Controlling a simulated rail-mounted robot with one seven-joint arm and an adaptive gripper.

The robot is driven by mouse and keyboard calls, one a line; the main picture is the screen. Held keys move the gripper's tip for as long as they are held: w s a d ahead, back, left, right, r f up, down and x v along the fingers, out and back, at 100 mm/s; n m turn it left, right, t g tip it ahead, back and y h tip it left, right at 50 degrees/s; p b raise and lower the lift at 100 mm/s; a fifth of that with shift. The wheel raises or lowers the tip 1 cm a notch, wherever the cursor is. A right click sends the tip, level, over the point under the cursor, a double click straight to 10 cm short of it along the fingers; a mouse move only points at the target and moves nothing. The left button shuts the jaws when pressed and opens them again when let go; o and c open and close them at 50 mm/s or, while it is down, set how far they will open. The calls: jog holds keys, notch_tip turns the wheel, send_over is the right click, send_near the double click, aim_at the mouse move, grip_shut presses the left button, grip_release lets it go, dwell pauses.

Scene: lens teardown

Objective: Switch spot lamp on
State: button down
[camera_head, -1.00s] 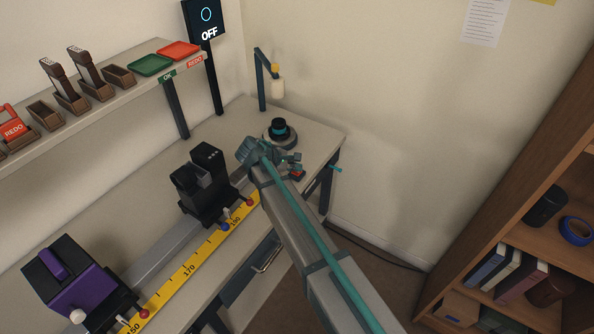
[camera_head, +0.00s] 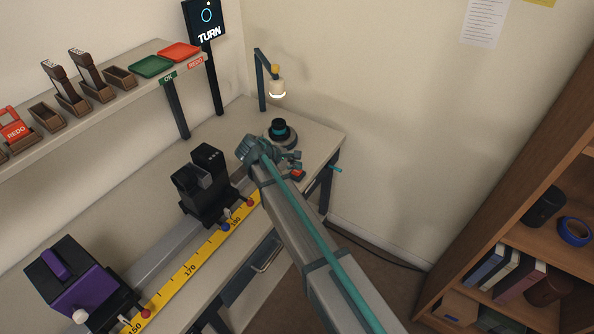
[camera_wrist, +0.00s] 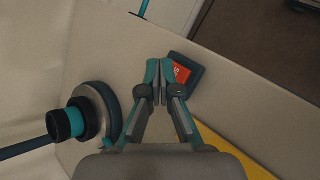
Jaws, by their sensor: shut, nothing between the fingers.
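The spot lamp (camera_head: 277,88) hangs from a dark post at the back corner of the bench, and its underside glows white. A red rocker switch (camera_head: 298,174) in a dark housing sits near the bench's right end. It also shows in the wrist view as a red switch (camera_wrist: 182,74). My gripper (camera_wrist: 158,88) is shut and empty, with its tips just left of the red switch; I cannot tell whether they touch it. In the head view my gripper (camera_head: 292,158) is small and partly hidden by my arm.
A round dark knob on a base (camera_head: 279,131) stands beside my gripper. A display reading TURN (camera_head: 207,22) is at the back. A black holder (camera_head: 206,185) and a purple-black unit (camera_head: 75,285) stand along the yellow scale (camera_head: 190,268). A bookshelf (camera_head: 530,235) is at right.

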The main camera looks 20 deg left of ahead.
aim_at(295, 172)
jog(key=shift+r+p, duration=1.6)
jog(key=shift+r, duration=1.3)
jog(key=s+d+f+m+g, duration=0.3)
jog(key=s+d+f, duration=0.2)
jog(key=d+f, duration=0.5)
jog(key=s+d+f+m+g, duration=0.2)
jog(key=s+d+f, duration=0.5)
jog(key=d, duration=0.4)
jog(key=s+d+f+m+g, duration=0.3)
jog(key=s+d+f, duration=0.1)
jog(key=d+f, duration=0.65)
jog(key=s+d+f+m+g+y, duration=0.2)
jog(key=s+d+m, duration=0.1)
jog(key=s, duration=0.7)
jog(key=s+d+f+m+g+y, duration=0.1)
jog(key=s+d+f+m+g, duration=0.1)
jog(key=s, duration=0.9)
jog(key=s+d+f+m+g+y+b, duration=0.1)
jog(key=s+d+f+m+g+y, duration=0.1)
jog(key=s+d+m, duration=0.4)
jog(key=s+d+f, duration=0.1)
jog(key=s, duration=0.4)
jog(key=shift+f+y, duration=0.3)
jog(key=shift+f, duration=0.05)
